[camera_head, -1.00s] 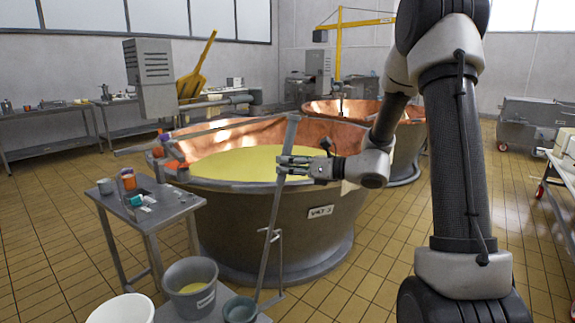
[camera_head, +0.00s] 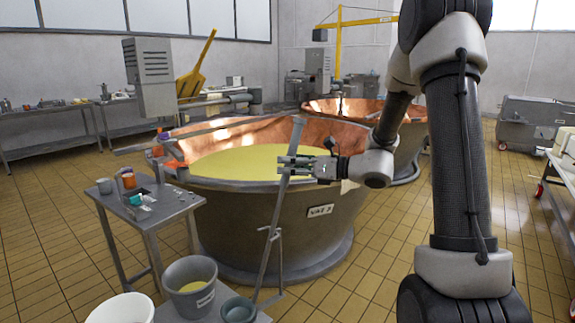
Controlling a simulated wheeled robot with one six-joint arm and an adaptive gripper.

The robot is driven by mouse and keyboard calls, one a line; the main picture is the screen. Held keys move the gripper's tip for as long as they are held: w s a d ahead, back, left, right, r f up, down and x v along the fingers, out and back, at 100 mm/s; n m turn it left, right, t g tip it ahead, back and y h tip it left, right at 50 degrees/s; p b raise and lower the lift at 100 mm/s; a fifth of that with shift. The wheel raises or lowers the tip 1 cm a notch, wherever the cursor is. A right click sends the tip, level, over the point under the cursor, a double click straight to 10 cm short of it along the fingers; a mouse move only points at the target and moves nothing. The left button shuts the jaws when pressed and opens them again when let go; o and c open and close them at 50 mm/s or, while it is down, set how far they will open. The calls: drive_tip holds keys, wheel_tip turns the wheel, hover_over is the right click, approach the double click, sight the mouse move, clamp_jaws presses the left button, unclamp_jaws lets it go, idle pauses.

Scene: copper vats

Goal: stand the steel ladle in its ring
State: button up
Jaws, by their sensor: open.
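The steel ladle (camera_head: 269,256) stands with its long flat handle leaning to the right at the top, in front of the vat. Its lower end meets a grey-blue bowl (camera_head: 238,311) on a low stand; the bowl seems to be the ladle's. A thin ring-like bracket on a post (camera_head: 280,263) is beside the handle at mid-height; I cannot tell whether the handle is inside the ring. My gripper (camera_head: 284,167) is open, its fingers at the handle's upper part. I cannot tell whether they touch it.
A large copper vat (camera_head: 319,211) of yellow liquid stands behind the ladle. A grey bucket (camera_head: 191,302) and a white bucket (camera_head: 121,310) are at lower left. A small steel table (camera_head: 164,218) with jars stands left.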

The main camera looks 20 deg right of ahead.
drive_tip(key=f+v, duration=0.1)
drive_tip(key=v, duration=1)
drive_tip(key=s+d+f+n+g+h, duration=0.1)
drive_tip(key=s+f+n+g+h, duration=0.1)
drive_tip(key=s+f+n+g, duration=0.45)
drive_tip(key=s+f+n+g+h, duration=0.1)
drive_tip(key=s+n+g+h, duration=0.2)
drive_tip(key=s+n, duration=0.6)
drive_tip(key=s+d+r+n+h, duration=0.3)
drive_tip(key=s+d+n+h, duration=0.3)
drive_tip(key=s, duration=0.3)
wheel_tip(320, 180, up, 8)
drive_tip(key=s+a+n+t+h, duration=0.1)
drive_tip(key=a+n+t+h, duration=0.1)
drive_tip(key=n, duration=0.4)
drive_tip(key=shift+r+t+h, duration=0.2)
drive_tip(key=shift+t+h, duration=0.1)
drive_tip(key=shift+t, duration=0.35)
drive_tip(key=shift+s+n, duration=0.15)
drive_tip(key=shift+n, duration=0.1)
